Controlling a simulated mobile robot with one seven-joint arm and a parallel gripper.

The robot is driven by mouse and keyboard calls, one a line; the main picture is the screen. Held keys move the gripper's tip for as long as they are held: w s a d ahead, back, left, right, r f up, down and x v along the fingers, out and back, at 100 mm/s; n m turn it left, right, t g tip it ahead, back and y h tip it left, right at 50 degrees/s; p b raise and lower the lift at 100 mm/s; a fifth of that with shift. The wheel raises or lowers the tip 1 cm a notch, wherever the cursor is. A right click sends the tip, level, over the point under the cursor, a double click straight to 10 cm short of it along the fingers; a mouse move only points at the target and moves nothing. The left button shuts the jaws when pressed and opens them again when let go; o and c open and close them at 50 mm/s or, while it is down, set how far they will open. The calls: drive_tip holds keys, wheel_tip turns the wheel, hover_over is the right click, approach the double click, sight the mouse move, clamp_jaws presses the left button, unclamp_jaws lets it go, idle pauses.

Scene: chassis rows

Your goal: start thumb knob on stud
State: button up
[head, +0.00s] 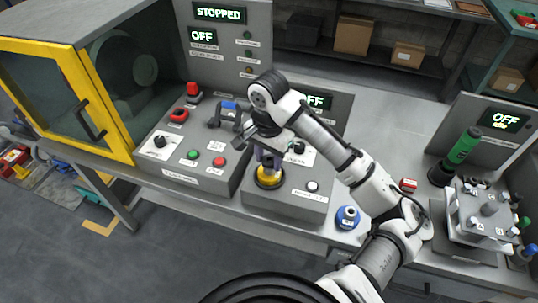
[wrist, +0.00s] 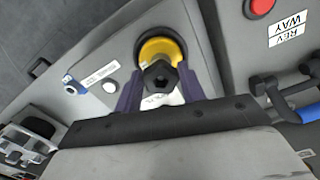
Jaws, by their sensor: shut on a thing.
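My gripper (head: 268,160) points down over the grey control box in the middle of the bench, above a yellow ring (head: 269,180). In the wrist view its two purple fingers (wrist: 162,92) are closed on a dark, faceted knob (wrist: 160,78) with a hole in its middle. The knob lies in front of the yellow ring (wrist: 162,48), which partly shows behind it. Whether the knob touches anything below is hidden. No stud can be made out beneath it. A fixture (head: 484,209) with a grey plate and several small knobs stands at the right.
A yellow-framed machine door (head: 113,120) and a button panel (head: 190,158) are at left. A blue round part (head: 347,217) stands right of the box. A green-handled tool (head: 462,148) stands upright by the fixture. A blue-and-black handle (head: 229,112) rises behind the button panel.

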idle(0.3)
drive_tip(key=o, duration=0.9)
drive_tip(key=shift+o, duration=0.2)
wheel_tip(320, 180, up, 14)
drive_tip(key=b, duration=0.1)
drive_tip(key=shift+f, duration=0.1)
